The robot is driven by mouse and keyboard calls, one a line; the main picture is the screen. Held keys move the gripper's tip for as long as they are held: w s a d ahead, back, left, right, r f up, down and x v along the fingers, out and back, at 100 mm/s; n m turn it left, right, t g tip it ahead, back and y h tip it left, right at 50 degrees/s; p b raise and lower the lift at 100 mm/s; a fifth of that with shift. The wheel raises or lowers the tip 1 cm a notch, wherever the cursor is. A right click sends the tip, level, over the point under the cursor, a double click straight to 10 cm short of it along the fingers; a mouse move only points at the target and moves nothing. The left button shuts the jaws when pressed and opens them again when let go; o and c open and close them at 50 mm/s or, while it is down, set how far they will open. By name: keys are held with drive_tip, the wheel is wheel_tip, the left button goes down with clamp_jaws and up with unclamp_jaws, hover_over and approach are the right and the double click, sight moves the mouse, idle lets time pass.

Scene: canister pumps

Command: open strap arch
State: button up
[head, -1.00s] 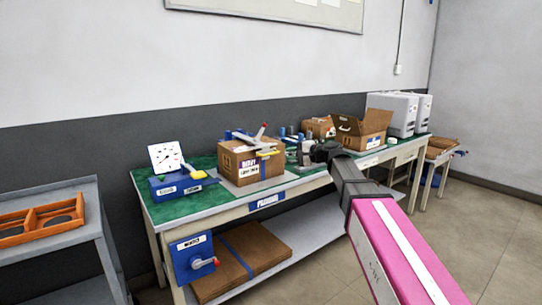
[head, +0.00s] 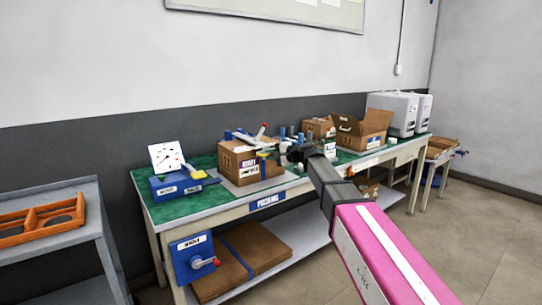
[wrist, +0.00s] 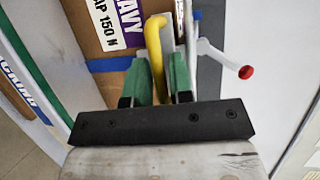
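A cardboard box (head: 231,160) stands on a grey plate on the green bench top. A strap fixture with a red-tipped lever (head: 262,130) sits over it. A yellow bar (head: 263,154) shows at its right side. In the wrist view the yellow bar (wrist: 156,50) runs between the two green-padded fingers of my gripper (wrist: 157,88), with narrow gaps beside it. My gripper looks open around the bar. The red-tipped lever (wrist: 235,66) lies to the right, and the box (wrist: 95,45) bears a "HEAVY" label. In the head view my gripper (head: 288,157) is partly hidden by its own wrist.
A blue unit with a dial (head: 166,157) stands left on the bench (head: 185,206). An open carton (head: 363,129) and white canisters (head: 395,112) stand to the right. A blue box with a red-tipped handle (head: 194,258) is on the bench front. A grey cart (head: 60,243) is far left.

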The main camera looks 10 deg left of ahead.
clamp_jaws()
